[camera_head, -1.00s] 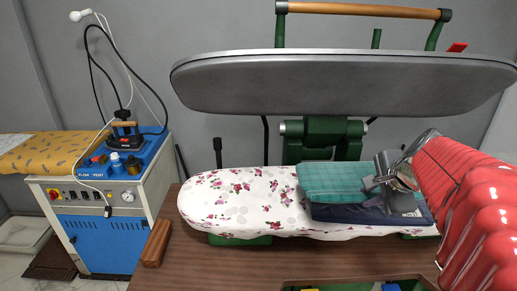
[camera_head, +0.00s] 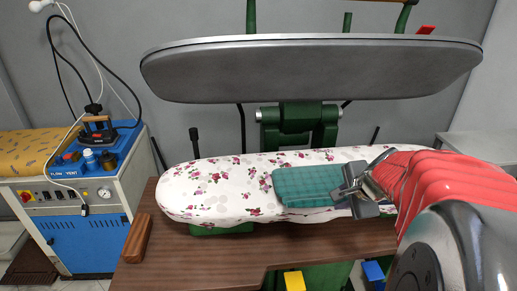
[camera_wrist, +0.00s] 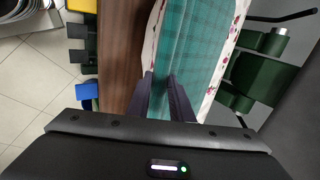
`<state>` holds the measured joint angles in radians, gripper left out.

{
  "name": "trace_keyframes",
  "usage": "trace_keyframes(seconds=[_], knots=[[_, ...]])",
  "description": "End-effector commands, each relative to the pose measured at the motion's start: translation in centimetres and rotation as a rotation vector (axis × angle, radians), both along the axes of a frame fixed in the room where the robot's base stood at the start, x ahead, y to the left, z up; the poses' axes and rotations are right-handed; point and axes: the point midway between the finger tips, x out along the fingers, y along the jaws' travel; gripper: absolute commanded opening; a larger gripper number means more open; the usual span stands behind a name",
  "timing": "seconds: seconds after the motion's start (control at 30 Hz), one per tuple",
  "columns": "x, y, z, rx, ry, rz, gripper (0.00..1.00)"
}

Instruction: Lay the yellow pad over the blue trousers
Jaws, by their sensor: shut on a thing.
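A mustard-yellow patterned pad (camera_head: 38,152) lies on the cabinet at the far left, well away from my gripper. A folded teal checked cloth (camera_head: 305,187) lies on the floral ironing board; it also fills the upper middle of the wrist view (camera_wrist: 190,50). My gripper (camera_head: 352,190) is at the right end of the teal cloth. In the wrist view its dark fingers (camera_wrist: 160,80) stand at the cloth's near end, closed on it with a small gap between the tips. I cannot make out any blue trousers now; the gripper and arm may hide them.
The floral board (camera_head: 225,192) has free room left of the cloth. The grey press plate (camera_head: 310,70) hangs above it. A blue-fronted steam cabinet (camera_head: 80,244) with an iron (camera_head: 98,130) stands left. A wooden block (camera_head: 137,238) lies on the brown table (camera_head: 200,265).

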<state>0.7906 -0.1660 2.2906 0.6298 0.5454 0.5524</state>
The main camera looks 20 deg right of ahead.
Motion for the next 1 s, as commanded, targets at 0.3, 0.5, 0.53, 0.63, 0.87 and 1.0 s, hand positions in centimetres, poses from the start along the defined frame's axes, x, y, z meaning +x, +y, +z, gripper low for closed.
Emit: trace_keyframes(seconds=[0.3,0.5,0.53,0.63,0.87,1.0], knots=[[0.0,0.0,-0.1,-0.001,0.0,-0.001,0.25],[0.0,0.0,-0.1,0.0,-0.001,-0.001,0.38],[0.0,0.0,-0.1,0.0,-0.001,-0.001,0.38],[0.0,0.0,-0.1,0.0,-0.001,-0.001,0.38],[-0.1,0.0,0.4,-0.002,-0.003,0.0,0.38],[-0.4,0.3,1.6,-0.003,-0.002,0.002,0.38]])
